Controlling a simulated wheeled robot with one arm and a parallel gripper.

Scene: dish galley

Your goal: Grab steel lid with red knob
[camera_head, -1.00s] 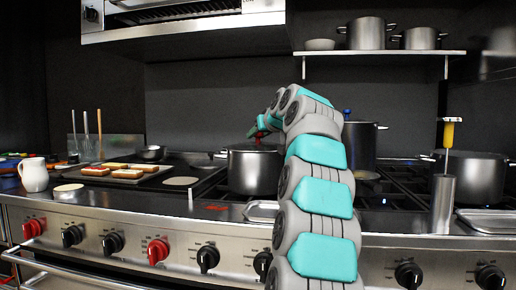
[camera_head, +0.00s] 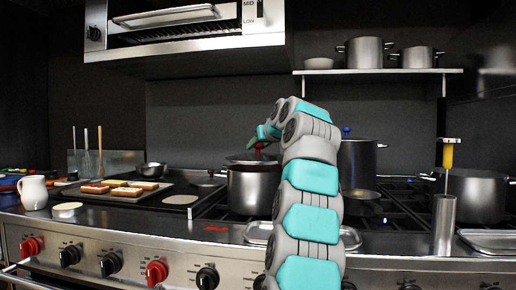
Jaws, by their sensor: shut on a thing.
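The steel lid (camera_head: 245,160) hangs tilted just above the rim of a steel pot (camera_head: 252,190) on the stove. Its red knob (camera_head: 260,146) shows only in part. My gripper (camera_head: 262,141) is at the knob and shut on it; its fingertips are small and partly hidden by my arm. The pot's opening shows dark below the lid.
A taller pot with a blue knob (camera_head: 358,163) stands close at the right, behind my arm. Another pot (camera_head: 476,194) is farther right, beside a steel cylinder (camera_head: 444,222). The hood (camera_head: 190,40) overhangs above.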

